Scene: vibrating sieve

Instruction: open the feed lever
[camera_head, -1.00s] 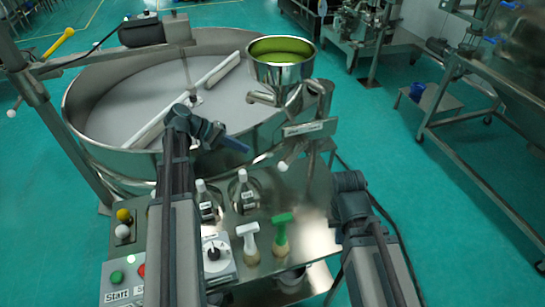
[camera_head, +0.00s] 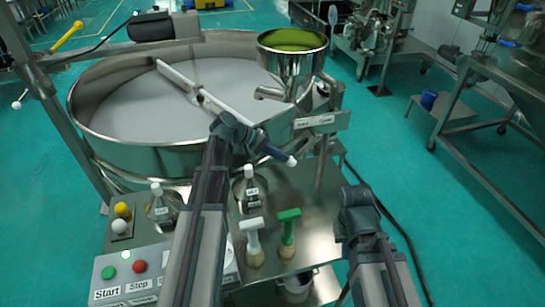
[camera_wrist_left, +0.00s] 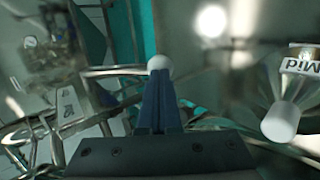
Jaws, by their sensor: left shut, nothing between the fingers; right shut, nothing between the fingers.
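The steel hopper (camera_head: 291,67) with green contents stands at the right rim of the sieve. Below it is a white ball knob (camera_head: 291,161), seemingly the end of the feed lever; the rod behind it is hidden. My left gripper (camera_head: 283,156) is shut, with its tips at the knob. In the left wrist view the white knob (camera_wrist_left: 160,63) shows just beyond the shut fingers (camera_wrist_left: 158,85); whether they touch, I cannot tell. My right arm shows at the lower right, but its gripper is out of sight.
The round sieve pan (camera_head: 125,148) fills the left. Bottles, including one (camera_head: 249,190), and white and green-handled brushes (camera_head: 288,235) are on the steel shelf. A control box (camera_head: 125,280) with green and red buttons is at lower left.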

